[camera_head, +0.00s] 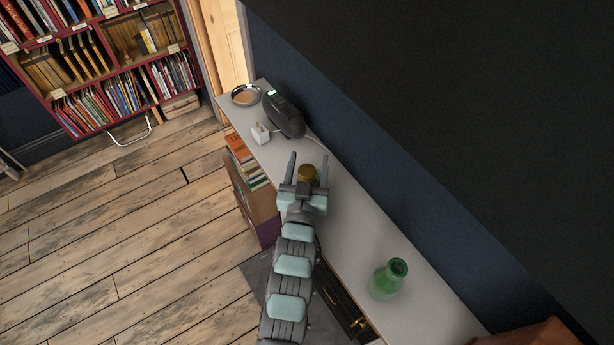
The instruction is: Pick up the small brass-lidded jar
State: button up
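The small jar with a brass lid (308,172) stands on the white shelf top, near its middle. Only its lid and a little of its side show; my gripper hides the rest. My gripper (307,160) is open, with its two fingers spread. In this view one finger lies to the left of the jar and the other to its right. I cannot tell how high the fingers are above the shelf top, and no contact with the jar shows.
A green glass vase (389,279) stands nearer. A dark blue wall (400,215) runs along the right.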

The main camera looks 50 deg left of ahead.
grip_shut()
dwell(0.4)
jog(key=shift+r, duration=0.15)
